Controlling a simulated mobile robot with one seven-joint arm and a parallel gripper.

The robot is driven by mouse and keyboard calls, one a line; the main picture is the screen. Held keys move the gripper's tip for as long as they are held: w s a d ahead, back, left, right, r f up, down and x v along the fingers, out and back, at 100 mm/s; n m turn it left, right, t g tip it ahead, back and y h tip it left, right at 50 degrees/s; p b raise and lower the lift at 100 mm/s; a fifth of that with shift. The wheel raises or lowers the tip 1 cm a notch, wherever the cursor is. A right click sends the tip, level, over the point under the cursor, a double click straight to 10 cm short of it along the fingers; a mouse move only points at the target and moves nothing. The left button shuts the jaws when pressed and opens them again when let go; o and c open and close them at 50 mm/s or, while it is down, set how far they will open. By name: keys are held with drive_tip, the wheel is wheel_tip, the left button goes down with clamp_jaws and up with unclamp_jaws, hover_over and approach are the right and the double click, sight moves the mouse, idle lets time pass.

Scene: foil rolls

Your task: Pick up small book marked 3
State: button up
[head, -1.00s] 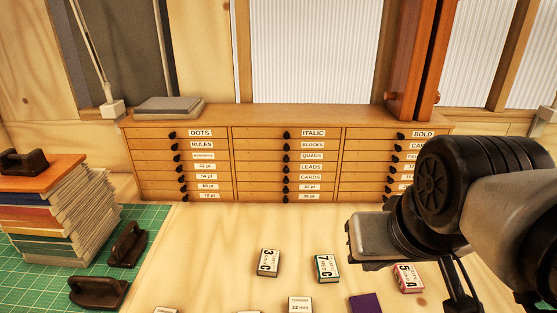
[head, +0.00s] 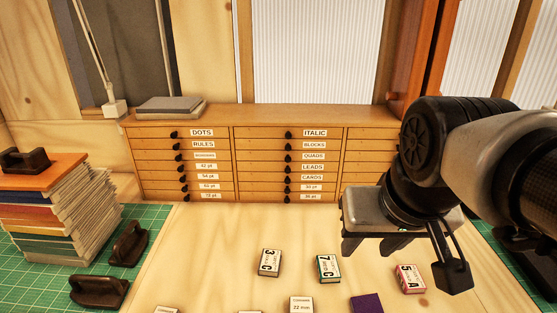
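The small book marked 3 (head: 270,262) lies flat on the pale wooden table, with a white cover, a dark spine edge and the marks "3" and "C". Nothing covers it. My gripper (head: 374,246) hangs above the table, to the right of this book and apart from it in the picture. Its two dark fingers point down with a gap between them, and I see nothing held.
Small books marked 7 (head: 328,268) and 5 (head: 411,279) lie to the right. A purple item (head: 367,304) and a white labelled box (head: 301,305) are at the front. A drawer cabinet (head: 235,165) closes the back; a book stack (head: 55,215) stands left.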

drive_tip(key=o, duration=0.6)
drive_tip(key=w+a+b, duration=0.1)
drive_tip(key=w, duration=0.2)
drive_tip(key=w+a+f+g+b, duration=0.1)
drive_tip(key=w+a, duration=0.1)
drive_tip(key=w, duration=0.2)
drive_tip(key=w+a+g+b, duration=0.1)
drive_tip(key=w+a, duration=0.1)
drive_tip(key=w, duration=0.1)
drive_tip(key=shift+w+f, duration=0.15)
drive_tip(key=shift+f, duration=0.15)
drive_tip(key=shift+c, duration=0.2)
drive_tip(key=m+g+b, duration=0.1)
drive_tip(key=g+b, duration=0.2)
drive_tip(key=b, duration=0.2)
hover_over(270, 260)
drive_tip(key=f, duration=2.1)
drive_tip(key=shift+d+f, duration=0.15)
drive_tip(key=shift+d, duration=0.15)
drive_tip(key=shift+a+f, duration=0.15)
drive_tip(key=shift+f, duration=1.4)
drive_tip(key=shift+a+f, duration=0.1)
drive_tip(key=shift+f, duration=1.45)
